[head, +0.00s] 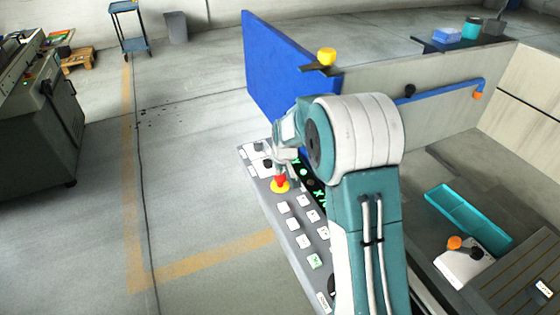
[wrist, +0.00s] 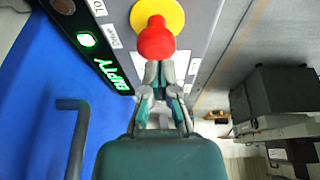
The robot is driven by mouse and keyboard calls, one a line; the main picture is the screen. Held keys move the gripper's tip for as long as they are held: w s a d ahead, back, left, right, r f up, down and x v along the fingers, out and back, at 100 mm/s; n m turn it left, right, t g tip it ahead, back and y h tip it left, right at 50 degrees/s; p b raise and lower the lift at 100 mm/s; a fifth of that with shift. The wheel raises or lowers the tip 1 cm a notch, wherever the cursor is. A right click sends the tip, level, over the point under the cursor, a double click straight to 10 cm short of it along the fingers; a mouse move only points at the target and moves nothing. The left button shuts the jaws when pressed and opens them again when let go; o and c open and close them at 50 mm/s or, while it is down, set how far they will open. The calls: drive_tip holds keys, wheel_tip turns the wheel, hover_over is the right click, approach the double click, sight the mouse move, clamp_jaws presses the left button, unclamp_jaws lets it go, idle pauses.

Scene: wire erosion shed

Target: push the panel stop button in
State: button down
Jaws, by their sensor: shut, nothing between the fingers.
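The stop button is a red mushroom cap on a yellow ring, on the grey control panel. In the wrist view the red button (wrist: 156,40) is straight ahead of my gripper (wrist: 160,68), whose closed fingertips are at its near edge. I cannot tell whether they touch it. In the head view the red button (head: 280,181) shows just below my gripper (head: 281,172), partly covered by it. The control panel (head: 270,205) carries several white keys and a green-lit display, partly hidden by my arm. The gripper is shut and empty.
A blue panel (head: 285,75) stands behind the control panel, with a yellow knob (head: 326,56) on top. A machine tank with a teal tray (head: 468,217) is to the right. Open floor lies left.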

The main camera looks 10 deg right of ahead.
sight(281, 179)
drive_tip(key=shift+w+d+f, duration=0.1)
drive_tip(key=shift+f, duration=0.55)
drive_tip(key=shift+f, duration=0.85)
drive_tip(key=shift+s+f, duration=0.3)
drive_tip(key=shift+w+r, duration=0.1)
drive_tip(key=shift+r, duration=0.25)
drive_tip(key=w+v, duration=0.1)
drive_tip(key=v, duration=1.3)
drive_tip(key=shift+w+a+r, duration=0.2)
drive_tip(key=shift+a+r, duration=0.05)
